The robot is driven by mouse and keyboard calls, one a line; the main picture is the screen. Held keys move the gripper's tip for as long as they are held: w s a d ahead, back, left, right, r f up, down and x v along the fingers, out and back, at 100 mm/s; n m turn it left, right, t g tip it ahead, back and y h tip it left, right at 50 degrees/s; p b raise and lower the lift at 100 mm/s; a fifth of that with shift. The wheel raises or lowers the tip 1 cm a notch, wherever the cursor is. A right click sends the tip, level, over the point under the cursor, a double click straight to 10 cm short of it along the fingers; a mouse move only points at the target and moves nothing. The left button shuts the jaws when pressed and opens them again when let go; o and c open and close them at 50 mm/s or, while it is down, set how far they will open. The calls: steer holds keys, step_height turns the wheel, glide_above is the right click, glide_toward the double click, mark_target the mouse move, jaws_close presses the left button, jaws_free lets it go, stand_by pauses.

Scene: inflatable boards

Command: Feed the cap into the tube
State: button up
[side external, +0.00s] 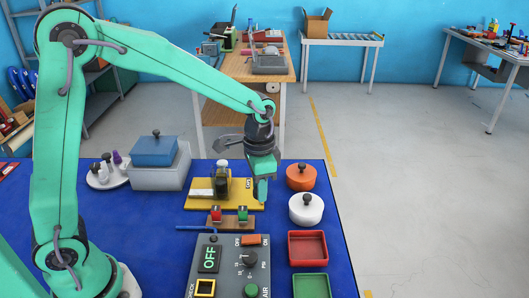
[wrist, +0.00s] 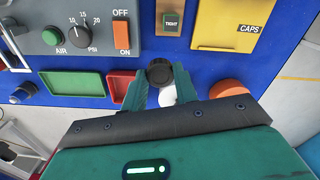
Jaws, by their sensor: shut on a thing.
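My gripper (side external: 262,188) hangs over the right part of the blue table, close to the right end of a yellow plate (side external: 194,203). In the wrist view my gripper (wrist: 160,80) has its two teal fingers closed on a round black cap (wrist: 160,70). In the side view I cannot make out the cap. The yellow plate, marked CAPS in the wrist view (wrist: 218,35), carries a dark upright fixture (side external: 222,178) and a pale piece. I cannot tell for sure which part is the tube.
A grey control panel (side external: 228,268) stands in front. A brown stand (side external: 229,221) holds red and green blocks. Orange (side external: 301,180) and white (side external: 306,213) lidded pots, and red (side external: 308,249) and green (side external: 311,286) trays, line the right edge. A grey box (side external: 160,179) sits left.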

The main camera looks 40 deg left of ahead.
steer(key=a+r+n, duration=0.4)
steer(key=a+n, duration=0.2)
steer(key=a, duration=1)
steer(key=shift+w+a, duration=0.15)
steer(key=shift+a, duration=0.2)
steer(key=shift+f, duration=2.35)
steer(key=o, duration=1.5)
steer(key=shift+r, duration=0.1)
step_height(320, 180, up, 7)
stand_by(0.4)
